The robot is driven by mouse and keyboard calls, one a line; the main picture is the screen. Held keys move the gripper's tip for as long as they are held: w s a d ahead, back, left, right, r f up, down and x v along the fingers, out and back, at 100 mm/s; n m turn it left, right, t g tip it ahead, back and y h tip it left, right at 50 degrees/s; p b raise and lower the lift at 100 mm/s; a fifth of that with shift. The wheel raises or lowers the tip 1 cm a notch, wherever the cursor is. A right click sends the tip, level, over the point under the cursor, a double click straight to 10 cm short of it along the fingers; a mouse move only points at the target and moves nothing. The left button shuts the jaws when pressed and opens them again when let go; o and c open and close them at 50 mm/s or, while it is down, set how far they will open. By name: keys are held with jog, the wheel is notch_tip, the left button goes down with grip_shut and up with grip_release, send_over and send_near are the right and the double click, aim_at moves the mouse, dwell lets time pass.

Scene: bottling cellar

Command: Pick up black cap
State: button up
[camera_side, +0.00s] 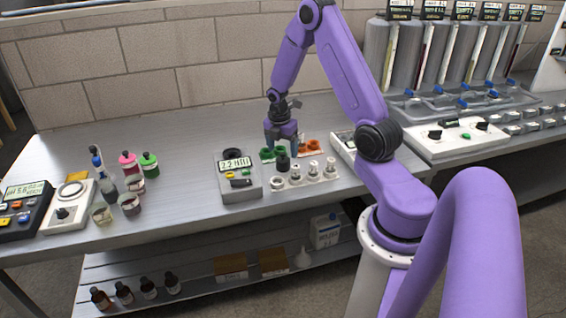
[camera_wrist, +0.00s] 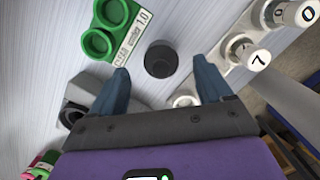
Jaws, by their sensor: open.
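The black cap (camera_side: 283,163) is a small dark cylinder standing upright on the metal bench, between the green holder and the white rack. In the wrist view the black cap (camera_wrist: 161,60) shows from above, between and just beyond my two blue-grey fingertips. My gripper (camera_side: 282,143) points down above the cap, and its fingers look spread. In the wrist view my gripper (camera_wrist: 160,68) is open and empty, with one finger to each side of the cap. The exact height gap between fingertips and cap is hard to tell.
A green two-cup holder (camera_wrist: 112,30) stands close to the cap; an orange one (camera_side: 309,147) is behind. A white rack (camera_side: 303,182) with numbered white pieces is close on the other side. A grey meter (camera_side: 240,183) stands to the left. Bottles and jars are farther left.

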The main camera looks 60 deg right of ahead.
aim_at(283, 153)
jog(key=shift+d+f, duration=0.15)
jog(key=shift+f, duration=1.15)
jog(key=shift+d+f, duration=0.1)
jog(key=shift+f, duration=1.2)
jog(key=c, duration=1.1)
